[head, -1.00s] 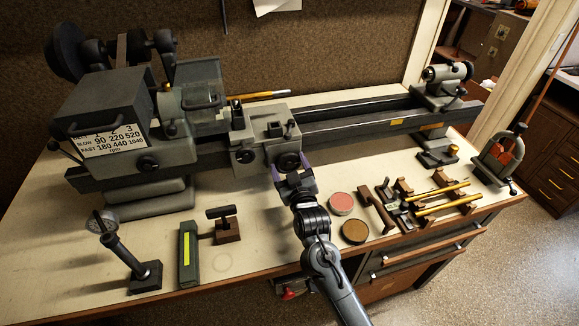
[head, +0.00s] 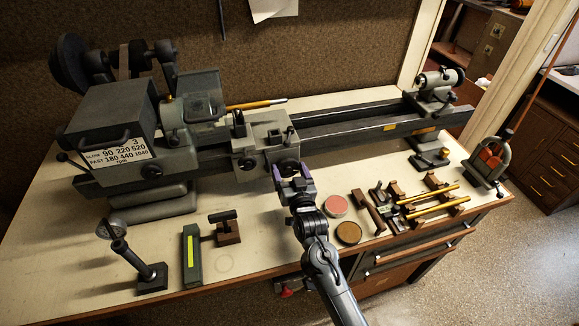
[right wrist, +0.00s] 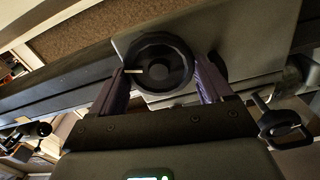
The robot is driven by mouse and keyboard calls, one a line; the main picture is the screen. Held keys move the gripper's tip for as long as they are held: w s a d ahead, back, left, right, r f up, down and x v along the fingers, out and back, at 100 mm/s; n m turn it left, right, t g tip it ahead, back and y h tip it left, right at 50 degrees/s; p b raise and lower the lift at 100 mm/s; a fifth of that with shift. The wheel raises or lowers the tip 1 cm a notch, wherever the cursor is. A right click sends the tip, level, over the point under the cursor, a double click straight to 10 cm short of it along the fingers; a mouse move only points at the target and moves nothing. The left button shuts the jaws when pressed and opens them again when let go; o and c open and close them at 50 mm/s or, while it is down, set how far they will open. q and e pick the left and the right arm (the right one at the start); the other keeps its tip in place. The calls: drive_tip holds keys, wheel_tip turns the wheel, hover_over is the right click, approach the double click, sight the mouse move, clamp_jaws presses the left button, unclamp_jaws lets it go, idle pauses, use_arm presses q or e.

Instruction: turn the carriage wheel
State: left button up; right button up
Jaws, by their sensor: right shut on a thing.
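The carriage wheel (head: 290,166) is a dark round handwheel on the front of the grey lathe carriage (head: 262,140). My right gripper (head: 291,173) reaches up to it from the front of the bench, with its purple fingers on either side of the rim. In the right wrist view the black wheel (right wrist: 160,65) sits between the two fingers (right wrist: 163,85), with a pale mark left of its hub. The gripper is shut on the wheel. A smaller dark knob (head: 247,164) is on the carriage to the left. My left gripper is not in view.
The headstock (head: 110,115) is left and the tailstock (head: 438,85) right on the bed. A brass rod (head: 258,104) lies behind the carriage. On the bench are a green block (head: 192,260), a pink tin (head: 336,205), a brown tin (head: 348,232) and a rack with brass rods (head: 430,195).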

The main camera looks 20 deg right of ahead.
drive_tip(key=shift+a+r+m+p, duration=0.1)
drive_tip(key=shift+a+m+p, duration=0.15)
drive_tip(key=shift+m+p, duration=0.25)
drive_tip(key=shift+a, duration=0.1)
drive_tip(key=o, duration=0.7)
drive_tip(key=shift+o, duration=1.2)
drive_tip(key=shift+a, duration=0.2)
